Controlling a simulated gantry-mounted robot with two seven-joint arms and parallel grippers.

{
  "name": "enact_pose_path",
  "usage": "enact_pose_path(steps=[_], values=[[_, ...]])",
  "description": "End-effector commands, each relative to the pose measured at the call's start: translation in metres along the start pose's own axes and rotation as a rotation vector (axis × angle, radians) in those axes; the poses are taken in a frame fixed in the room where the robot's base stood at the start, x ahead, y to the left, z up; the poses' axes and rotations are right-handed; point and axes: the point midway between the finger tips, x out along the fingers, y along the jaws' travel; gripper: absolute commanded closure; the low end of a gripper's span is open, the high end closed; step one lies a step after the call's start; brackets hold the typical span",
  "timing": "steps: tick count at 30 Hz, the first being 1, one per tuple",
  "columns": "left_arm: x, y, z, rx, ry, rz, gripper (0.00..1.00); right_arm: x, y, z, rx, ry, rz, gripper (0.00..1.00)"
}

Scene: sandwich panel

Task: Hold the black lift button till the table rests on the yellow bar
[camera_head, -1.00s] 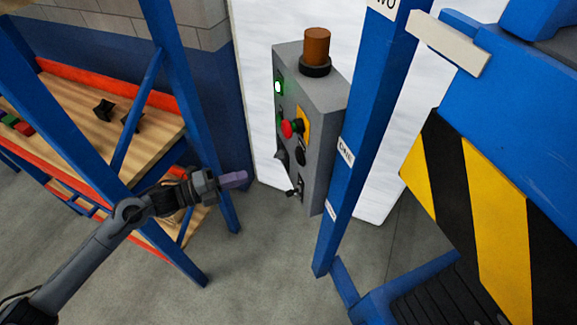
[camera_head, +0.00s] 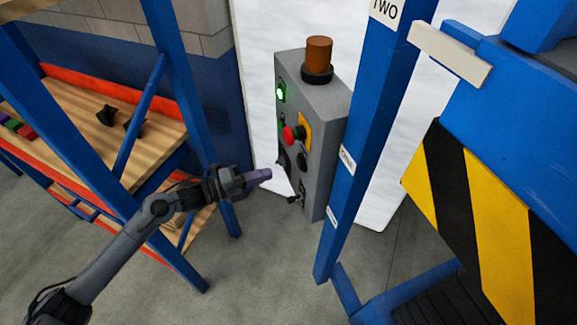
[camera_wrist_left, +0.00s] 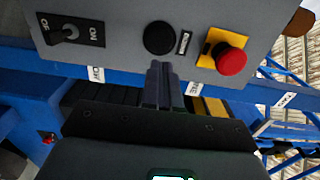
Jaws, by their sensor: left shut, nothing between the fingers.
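The grey control box (camera_head: 325,110) stands beside a blue post. Its round black button (camera_head: 302,161) shows at the box's front face, below the red emergency knob (camera_head: 291,134) on its yellow plate. In the left wrist view the black button (camera_wrist_left: 159,37) lies just beyond my shut fingertips, beside the red knob (camera_wrist_left: 231,61). My left gripper (camera_head: 266,174) is shut and empty, left of the box; it also shows in the wrist view (camera_wrist_left: 160,68). A gap to the button seems to remain. The blue lift table with black-and-yellow stripes (camera_head: 497,225) is at right. I cannot make out a separate yellow bar.
An on/off toggle switch (camera_wrist_left: 70,31) sits beside the black button. A green lamp (camera_head: 280,92) is lit and an orange beacon (camera_head: 318,52) tops the box. The blue post (camera_head: 362,140) stands right of the box. A wooden-topped workbench (camera_head: 75,95) is at left.

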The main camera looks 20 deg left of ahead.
Motion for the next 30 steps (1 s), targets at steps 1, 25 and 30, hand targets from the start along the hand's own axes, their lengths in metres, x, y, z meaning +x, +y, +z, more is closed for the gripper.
enact_pose_path(steps=[1, 25, 30], values=[[0.011, -0.003, 0.0, -0.001, 0.0, -0.004, 1.0, -0.002, 0.0, -0.001, 0.0, 0.0, 0.0, 1.0], [0.078, 0.001, 0.0, 0.001, 0.0, 0.002, 1.0, -0.008, 0.003, -0.002, -0.009, -0.002, 0.008, 1.0], [0.078, 0.001, 0.0, 0.001, 0.0, 0.002, 1.0, -0.007, 0.002, -0.002, -0.006, -0.002, 0.005, 1.0]])
